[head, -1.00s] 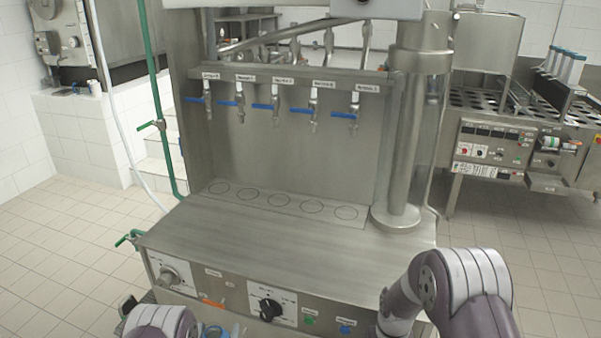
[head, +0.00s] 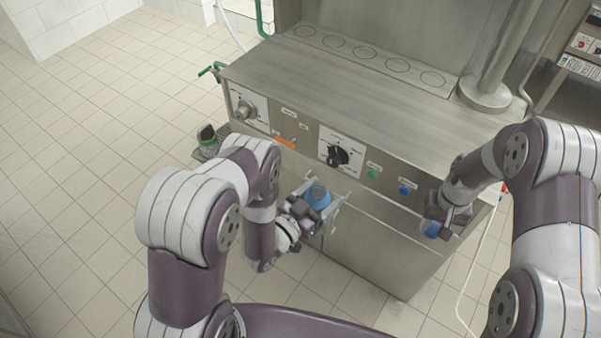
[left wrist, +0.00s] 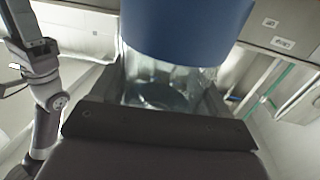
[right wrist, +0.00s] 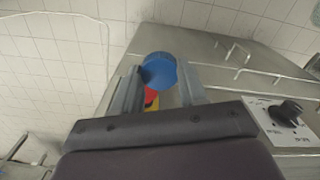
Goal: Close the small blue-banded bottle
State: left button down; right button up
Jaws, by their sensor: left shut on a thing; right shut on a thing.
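The small blue-banded bottle (head: 317,196) is in front of the machine's front panel in the head view. In the left wrist view its wide blue band (left wrist: 185,28) sits above clear glass (left wrist: 165,85). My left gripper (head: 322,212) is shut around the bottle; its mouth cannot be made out. A blue cap (right wrist: 159,69) is between the fingers of my right gripper (right wrist: 157,92), which is shut on it. In the head view the cap (head: 432,230) shows below my right gripper, by the machine's right front corner, apart from and right of the bottle.
The steel machine (head: 350,80) has a bare top with several marked circles. Its front carries an orange lever (head: 285,142), a black knob (head: 338,155) and green and blue buttons. A dark container (head: 207,138) stands on a small grate at left. Tiled floor is clear at left.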

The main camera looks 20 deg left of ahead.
pick_arm(q)
jog(key=d+m+h, duration=0.1)
jog(key=s+d+f+g+h, duration=0.1)
jog(key=d, duration=0.1)
jog(key=d+m+g+h, duration=0.1)
jog(key=d, duration=0.1)
jog(key=shift+s+f+m, duration=0.2)
jog(key=shift+s+m, duration=0.1)
jog(key=shift+s, duration=0.05)
jog(key=shift+a, duration=0.1)
pick_arm(e)
jog(key=s+a+r+n, duration=0.1)
jog(key=a+r, duration=0.3)
jog(key=a, duration=0.4)
jog(key=s+a+r+n, duration=0.1)
jog(key=a+r+n, duration=0.3)
jog(key=a, duration=0.4)
jog(key=s+a+r+n, duration=0.1)
jog(key=a+r+n, duration=0.2)
jog(key=a+r, duration=0.3)
jog(key=shift+a, duration=1.05)
jog(key=shift+a, duration=0.1)
jog(key=shift+f, duration=2)
jog(key=shift+s, duration=0.1)
